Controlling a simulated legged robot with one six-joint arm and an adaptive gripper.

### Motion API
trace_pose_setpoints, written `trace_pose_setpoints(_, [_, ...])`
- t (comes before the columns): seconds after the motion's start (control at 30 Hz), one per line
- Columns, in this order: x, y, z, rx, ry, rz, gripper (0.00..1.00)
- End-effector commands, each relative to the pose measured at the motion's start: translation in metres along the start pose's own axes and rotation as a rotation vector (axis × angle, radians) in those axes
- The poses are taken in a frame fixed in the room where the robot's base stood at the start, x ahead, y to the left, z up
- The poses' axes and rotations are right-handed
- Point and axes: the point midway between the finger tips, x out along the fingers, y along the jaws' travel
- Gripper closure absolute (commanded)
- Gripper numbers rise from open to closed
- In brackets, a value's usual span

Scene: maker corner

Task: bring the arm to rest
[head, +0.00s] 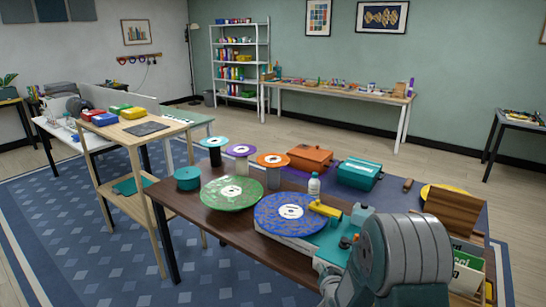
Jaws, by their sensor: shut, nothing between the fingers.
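A grey, ribbed part of my own arm (405,255) fills the lower right of the head view, in front of the dark wooden table (210,222). It is folded close to the camera and hides the table's near right part. The fingers of my gripper do not show, so I cannot see where they are.
The table holds a green disc (231,193), a blue disc (290,212), a bottle (314,186), an orange case (310,158) and a teal case (360,173). Open floor (440,165) lies behind.

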Motion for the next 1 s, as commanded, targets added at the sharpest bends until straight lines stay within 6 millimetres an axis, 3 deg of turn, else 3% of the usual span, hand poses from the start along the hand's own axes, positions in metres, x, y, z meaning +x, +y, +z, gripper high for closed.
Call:
trace_pose_setpoints(0.03, [-0.008,-0.007,-0.016,-0.022,-0.011,0.016,1.0])
trace_pose_setpoints(0.2, [-0.04,-0.023,-0.051,-0.091,-0.084,0.084,1.0])
trace_pose_setpoints(0.5, [-0.118,-0.047,-0.094,-0.19,-0.23,0.185,1.0])
trace_pose_setpoints(0.8, [-0.216,-0.065,-0.11,-0.269,-0.393,0.25,1.0])
trace_pose_setpoints(1.0, [-0.287,-0.073,-0.105,-0.313,-0.51,0.27,1.0])
